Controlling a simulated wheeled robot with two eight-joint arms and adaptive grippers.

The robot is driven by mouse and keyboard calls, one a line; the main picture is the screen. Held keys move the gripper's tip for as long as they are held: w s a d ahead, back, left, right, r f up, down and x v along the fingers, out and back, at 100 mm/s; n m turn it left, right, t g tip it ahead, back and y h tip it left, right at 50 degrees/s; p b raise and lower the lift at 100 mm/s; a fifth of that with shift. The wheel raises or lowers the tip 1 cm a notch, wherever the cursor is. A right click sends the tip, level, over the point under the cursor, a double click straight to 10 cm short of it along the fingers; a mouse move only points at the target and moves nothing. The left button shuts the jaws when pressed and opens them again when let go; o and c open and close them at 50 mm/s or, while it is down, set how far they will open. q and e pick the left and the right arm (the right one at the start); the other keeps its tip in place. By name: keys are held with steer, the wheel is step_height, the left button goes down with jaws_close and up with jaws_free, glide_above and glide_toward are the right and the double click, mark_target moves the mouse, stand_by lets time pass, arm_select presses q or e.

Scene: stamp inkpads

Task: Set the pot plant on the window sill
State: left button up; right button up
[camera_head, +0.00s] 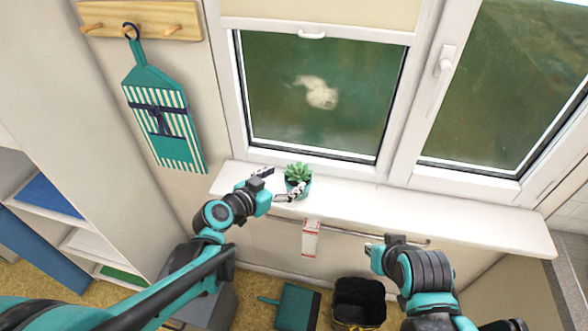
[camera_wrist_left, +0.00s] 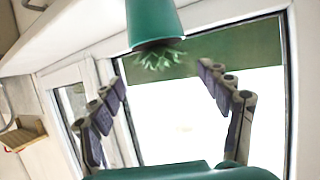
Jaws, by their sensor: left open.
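The pot plant (camera_head: 298,173), a green succulent in a teal pot, is at the left part of the white window sill (camera_head: 400,211) and looks upright on it. My left gripper (camera_head: 283,182) is open beside the pot, one finger to its left and the other across its front. In the left wrist view the pot plant (camera_wrist_left: 155,27) appears upside down beyond the spread fingers of the left gripper (camera_wrist_left: 163,78), with nothing held between them. The pot's base is cut off there. My right gripper (camera_head: 373,250) is below the sill's front edge; its fingers are too small to read.
The closed window (camera_head: 310,95) stands behind the sill. A rail (camera_head: 350,234) with a red-and-white tag (camera_head: 310,238) runs under the sill. A dustpan (camera_head: 296,306) and black bin (camera_head: 359,301) are below. The sill's right part is clear.

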arm_select(q)
steer(key=s+a+n+g+y, duration=0.2)
steer(key=s+a, duration=0.4)
steer(key=s, duration=0.3)
steer(key=s+a+f+n+g+y, duration=0.1)
steer(key=s+a+n+g+y, duration=0.1)
steer(key=s+a+n+y, duration=0.2)
steer(key=s+a+y, duration=0.1)
steer(key=s+a, duration=0.2)
steer(key=s, duration=0.2)
steer(key=shift+s+f+n+y+p, duration=0.2)
steer(key=shift+n+y+p, duration=0.1)
steer(key=shift+n, duration=0.1)
stand_by(0.5)
